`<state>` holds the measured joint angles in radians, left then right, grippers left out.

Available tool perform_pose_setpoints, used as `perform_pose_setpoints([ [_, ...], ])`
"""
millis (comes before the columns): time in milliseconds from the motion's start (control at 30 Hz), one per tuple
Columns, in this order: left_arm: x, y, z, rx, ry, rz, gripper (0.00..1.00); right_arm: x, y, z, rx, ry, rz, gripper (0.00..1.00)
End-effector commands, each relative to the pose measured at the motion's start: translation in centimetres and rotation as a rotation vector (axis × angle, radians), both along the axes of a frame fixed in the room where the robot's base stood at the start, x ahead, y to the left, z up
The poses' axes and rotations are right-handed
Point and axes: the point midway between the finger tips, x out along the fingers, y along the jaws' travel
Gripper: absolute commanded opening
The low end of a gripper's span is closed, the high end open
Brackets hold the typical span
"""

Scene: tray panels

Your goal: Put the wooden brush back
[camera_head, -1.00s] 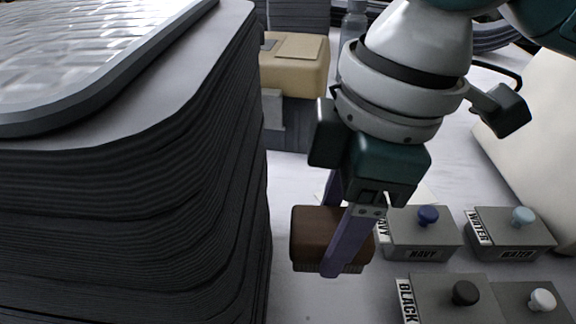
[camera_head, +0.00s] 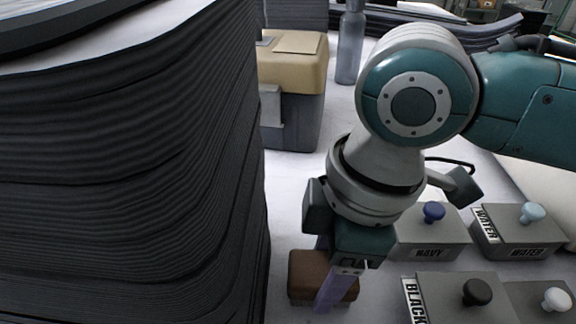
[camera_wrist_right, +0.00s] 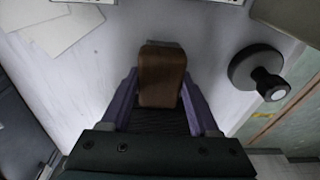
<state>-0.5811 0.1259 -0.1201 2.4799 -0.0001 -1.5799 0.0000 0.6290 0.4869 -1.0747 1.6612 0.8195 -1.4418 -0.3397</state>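The wooden brush (camera_head: 308,272) is a brown block low in the head view, just right of the tall dark stack. In the wrist view the brush (camera_wrist_right: 161,75) sits between the two purple fingers, with its sides against them. My right gripper (camera_head: 331,272) points down and is shut on the brush. My left gripper is in neither view.
A tall dark layered stack (camera_head: 130,190) fills the left side. Grey boxes with knobs, labelled NAVY (camera_head: 432,236), WATER (camera_head: 520,236) and BLACK (camera_head: 462,303), stand at right. Behind are a tan-lidded box (camera_head: 291,75) and a bottle (camera_head: 350,45). A round knobbed object (camera_wrist_right: 257,72) is near the brush.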

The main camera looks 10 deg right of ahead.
Motion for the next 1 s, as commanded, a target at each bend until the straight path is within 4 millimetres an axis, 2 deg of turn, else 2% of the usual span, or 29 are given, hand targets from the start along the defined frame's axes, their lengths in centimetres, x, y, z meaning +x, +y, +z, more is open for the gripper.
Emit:
perform_pose_setpoints([
  [33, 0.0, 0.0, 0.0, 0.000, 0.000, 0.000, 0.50, 0.0, 0.0, 0.0, 0.000, 0.000, 0.000, 0.67],
  [267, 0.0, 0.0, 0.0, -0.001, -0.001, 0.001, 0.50, 0.0, 0.0, 0.0, -0.001, 0.001, 0.000, 0.92],
  [567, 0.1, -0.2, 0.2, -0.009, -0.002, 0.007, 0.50, 0.0, 0.0, 0.5, -0.001, 0.000, 0.001, 0.92],
  [667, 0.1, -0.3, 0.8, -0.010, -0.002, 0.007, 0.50, 0.0, -0.2, 1.9, 0.001, 0.000, 0.001, 0.92],
  [1000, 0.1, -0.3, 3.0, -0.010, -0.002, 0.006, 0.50, -0.3, -1.2, 9.3, 0.001, -0.003, 0.001, 0.92],
])
